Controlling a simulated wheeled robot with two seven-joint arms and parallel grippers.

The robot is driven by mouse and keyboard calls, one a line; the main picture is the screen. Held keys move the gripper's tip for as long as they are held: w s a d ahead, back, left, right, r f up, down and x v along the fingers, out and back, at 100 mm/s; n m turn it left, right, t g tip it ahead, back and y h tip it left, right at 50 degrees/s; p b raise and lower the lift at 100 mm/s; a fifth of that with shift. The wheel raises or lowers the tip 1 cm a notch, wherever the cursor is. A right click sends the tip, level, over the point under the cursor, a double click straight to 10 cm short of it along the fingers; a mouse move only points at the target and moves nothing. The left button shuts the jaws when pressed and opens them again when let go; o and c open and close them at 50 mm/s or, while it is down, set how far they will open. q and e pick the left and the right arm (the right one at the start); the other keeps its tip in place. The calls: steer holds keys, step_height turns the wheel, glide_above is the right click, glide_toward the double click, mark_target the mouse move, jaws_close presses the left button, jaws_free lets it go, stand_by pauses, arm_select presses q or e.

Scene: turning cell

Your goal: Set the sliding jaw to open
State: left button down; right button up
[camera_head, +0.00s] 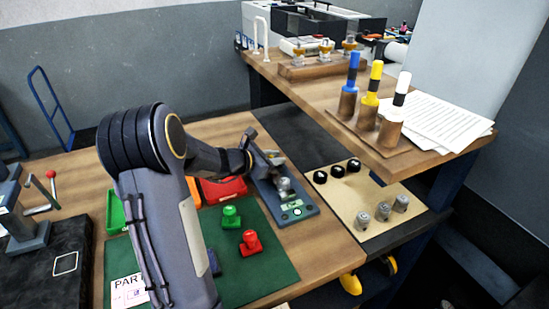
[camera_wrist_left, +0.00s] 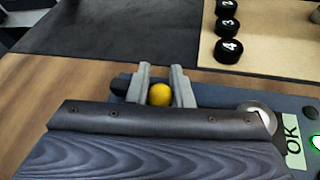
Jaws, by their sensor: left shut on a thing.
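The jaw fixture is a blue-grey base plate (camera_head: 303,217) on the wooden table, with metal parts and a small green light near its front end. My left gripper (camera_head: 272,157) reaches over the far end of this plate. In the left wrist view its two grey fingers (camera_wrist_left: 161,88) are shut on a round yellow knob (camera_wrist_left: 160,95). An "OK" label (camera_wrist_left: 293,140) and a green light show on the plate at the right. The sliding jaw is not clearly visible, so I cannot tell its position. My right gripper is not in view.
A beige board (camera_head: 343,220) with numbered black caps (camera_head: 337,171) and metal knobs (camera_head: 383,211) lies right of the fixture. A green mat (camera_head: 262,270) with green and red parts lies in front. A raised bench (camera_head: 427,158) holds blue, yellow and white-topped tools.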

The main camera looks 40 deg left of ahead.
arm_select(q)
steer(key=a, duration=0.1)
steer(key=w+a, duration=0.1)
steer(key=a, duration=0.1)
steer(key=shift+w, duration=0.2)
steer(key=shift+r, duration=0.1)
steer(key=c, duration=1.3)
jaws_free()
steer(key=shift+w+a, duration=0.1)
steer(key=shift+a, duration=0.05)
steer(key=v, duration=0.8)
